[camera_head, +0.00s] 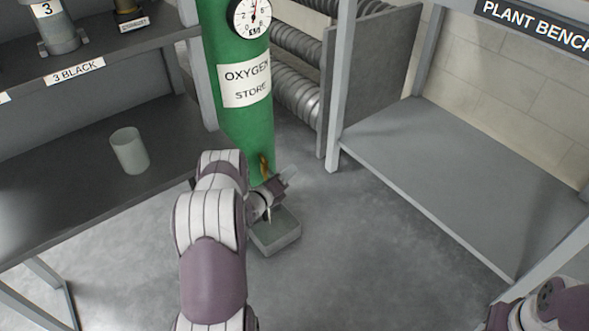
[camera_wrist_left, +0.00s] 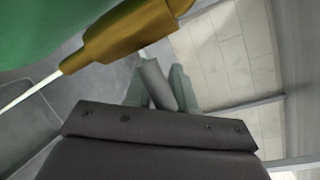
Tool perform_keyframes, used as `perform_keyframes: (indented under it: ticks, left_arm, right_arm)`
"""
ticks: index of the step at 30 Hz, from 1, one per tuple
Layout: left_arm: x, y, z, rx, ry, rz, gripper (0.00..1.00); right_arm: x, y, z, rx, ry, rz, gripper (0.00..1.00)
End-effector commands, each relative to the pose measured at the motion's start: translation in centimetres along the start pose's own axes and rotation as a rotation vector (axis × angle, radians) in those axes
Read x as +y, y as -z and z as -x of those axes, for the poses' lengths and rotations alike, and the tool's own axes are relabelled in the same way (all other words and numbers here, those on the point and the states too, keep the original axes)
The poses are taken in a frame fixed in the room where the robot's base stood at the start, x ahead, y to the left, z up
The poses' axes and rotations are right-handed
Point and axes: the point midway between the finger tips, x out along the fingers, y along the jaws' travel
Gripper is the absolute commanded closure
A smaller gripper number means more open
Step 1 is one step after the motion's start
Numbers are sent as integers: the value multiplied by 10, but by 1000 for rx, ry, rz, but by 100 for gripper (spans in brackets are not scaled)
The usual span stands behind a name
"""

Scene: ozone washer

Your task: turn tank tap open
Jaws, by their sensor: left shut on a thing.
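The green oxygen tank (camera_head: 245,120) stands upright at the middle back. Its brass tap (camera_head: 265,165) sits low on the front; it fills the upper left of the left wrist view (camera_wrist_left: 125,35). A thin white line runs from the tap's narrow end; it looks like a stream. My left gripper (camera_head: 286,178) is beside the tap on its right. In the left wrist view its fingers (camera_wrist_left: 162,90) are shut on a grey bar-like handle (camera_wrist_left: 157,82) beside the brass body. Where handle and tap join is not clear. My right gripper is not in view; only part of that arm shows.
A grey box (camera_head: 276,238) stands on the floor below the tap. A shelf with a pale cup (camera_head: 130,150) is at left. The plant bench (camera_head: 460,185) is at right, with ribbed pipes (camera_head: 295,95) behind.

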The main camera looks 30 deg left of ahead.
Motion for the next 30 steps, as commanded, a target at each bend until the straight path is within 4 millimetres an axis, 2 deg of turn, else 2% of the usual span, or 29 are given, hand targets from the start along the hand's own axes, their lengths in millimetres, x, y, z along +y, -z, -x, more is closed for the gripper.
perform_keyframes:
  ticks: [1,12,30]
  left_arm:
    - [-4,-5,1,25,-32,-14,100]
    - [11,2,8,220,-301,-127,100]
    - [30,8,26,527,-724,-305,100]
  right_arm:
    - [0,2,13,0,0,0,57]
    - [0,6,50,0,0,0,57]
    - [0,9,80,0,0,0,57]
